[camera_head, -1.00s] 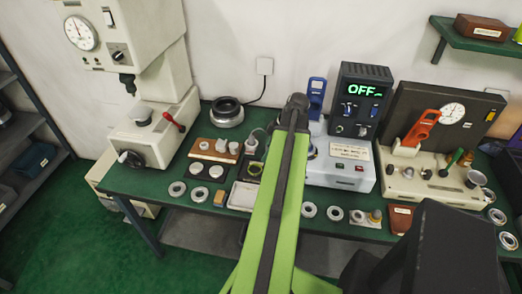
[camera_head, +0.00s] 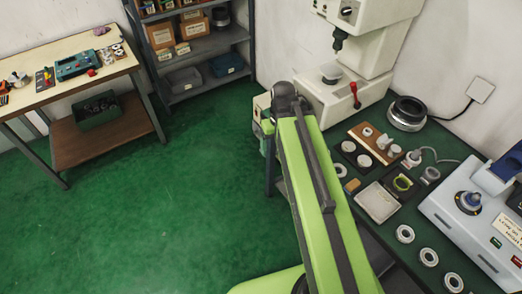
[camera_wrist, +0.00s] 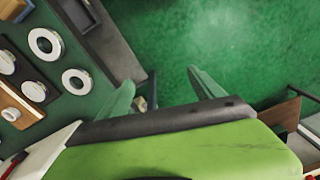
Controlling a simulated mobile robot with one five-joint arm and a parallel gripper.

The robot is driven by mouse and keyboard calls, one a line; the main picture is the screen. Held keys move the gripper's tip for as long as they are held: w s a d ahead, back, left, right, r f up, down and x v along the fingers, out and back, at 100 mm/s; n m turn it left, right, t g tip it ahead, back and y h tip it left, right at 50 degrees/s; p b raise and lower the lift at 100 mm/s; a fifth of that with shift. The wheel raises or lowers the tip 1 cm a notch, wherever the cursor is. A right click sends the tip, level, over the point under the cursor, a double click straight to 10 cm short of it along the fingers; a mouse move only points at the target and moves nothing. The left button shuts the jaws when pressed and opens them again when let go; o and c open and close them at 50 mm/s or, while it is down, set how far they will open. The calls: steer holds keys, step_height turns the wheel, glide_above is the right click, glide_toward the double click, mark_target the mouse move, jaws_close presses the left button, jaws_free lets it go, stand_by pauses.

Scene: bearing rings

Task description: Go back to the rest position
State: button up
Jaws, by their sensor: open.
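My green and black arm stretches up the middle of the head view, its far end beside the left end of the green bench (camera_head: 385,222). My gripper (camera_wrist: 162,84) shows in the wrist view with its two pale green fingers spread apart and nothing between them. Green floor lies beyond the fingers. In the head view the gripper is mostly hidden behind the arm's end. White-and-grey rings (camera_wrist: 45,44) lie on the bench left of the fingers in the wrist view, apart from them.
A white press (camera_head: 345,90) with a red lever stands at the bench's back. A blue-grey machine (camera_head: 455,205) is at right. Shelving (camera_head: 200,70) and a side table (camera_head: 110,70) stand at left. Open green floor (camera_head: 180,190) lies between.

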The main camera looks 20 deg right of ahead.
steer(key=a, duration=0.6)
steer(key=shift+a, duration=0.3)
stand_by(0.7)
